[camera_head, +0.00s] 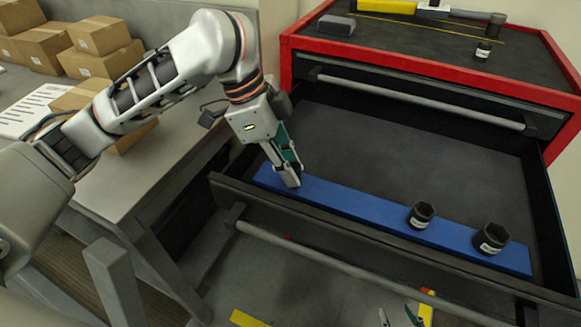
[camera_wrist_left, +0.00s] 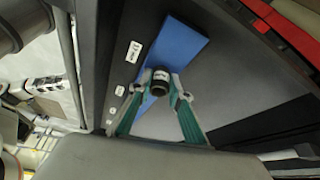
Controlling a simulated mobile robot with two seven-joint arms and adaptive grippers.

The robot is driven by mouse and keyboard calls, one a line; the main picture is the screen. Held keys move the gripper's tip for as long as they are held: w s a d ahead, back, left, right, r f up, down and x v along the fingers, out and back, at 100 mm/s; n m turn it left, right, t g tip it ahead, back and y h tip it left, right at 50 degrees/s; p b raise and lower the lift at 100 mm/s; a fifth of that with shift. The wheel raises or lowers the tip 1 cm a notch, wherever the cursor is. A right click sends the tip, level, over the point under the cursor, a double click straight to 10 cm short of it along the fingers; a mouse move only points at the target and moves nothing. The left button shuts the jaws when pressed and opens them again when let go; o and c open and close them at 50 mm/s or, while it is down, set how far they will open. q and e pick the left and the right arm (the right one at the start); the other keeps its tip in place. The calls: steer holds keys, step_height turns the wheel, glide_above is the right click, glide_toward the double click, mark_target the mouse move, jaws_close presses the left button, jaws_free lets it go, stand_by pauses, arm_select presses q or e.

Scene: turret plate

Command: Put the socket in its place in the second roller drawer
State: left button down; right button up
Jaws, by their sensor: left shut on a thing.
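My left gripper (camera_head: 290,180) reaches into the open drawer and points down at the left end of the blue strip (camera_head: 330,201). In the left wrist view, my left gripper (camera_wrist_left: 161,88) is shut on a dark socket (camera_wrist_left: 159,80) with a pale label, over the blue strip (camera_wrist_left: 178,45). I cannot tell whether the socket touches the strip. In the head view the fingers hide it. Two more black sockets stand upright on the strip, a smaller one (camera_head: 420,214) and a larger one (camera_head: 491,238). Two fingertips of my right gripper (camera_head: 400,317) show apart at the bottom edge.
The red tool cabinet (camera_head: 440,75) has a dark top with a black socket (camera_head: 484,50) on it. The drawer's front wall (camera_head: 330,222) and handle bar (camera_head: 350,268) lie in front of the strip. Cardboard boxes (camera_head: 100,35) stand on the table at left. The drawer floor behind is clear.

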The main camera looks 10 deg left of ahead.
arm_select(q)
steer(key=c, duration=1.9)
jaws_free()
steer(key=shift+a+r, duration=0.1)
steer(key=shift+r, duration=0.2)
steer(key=p+v, duration=0.2)
steer(key=v, duration=0.9)
steer(key=shift+r, duration=0.25)
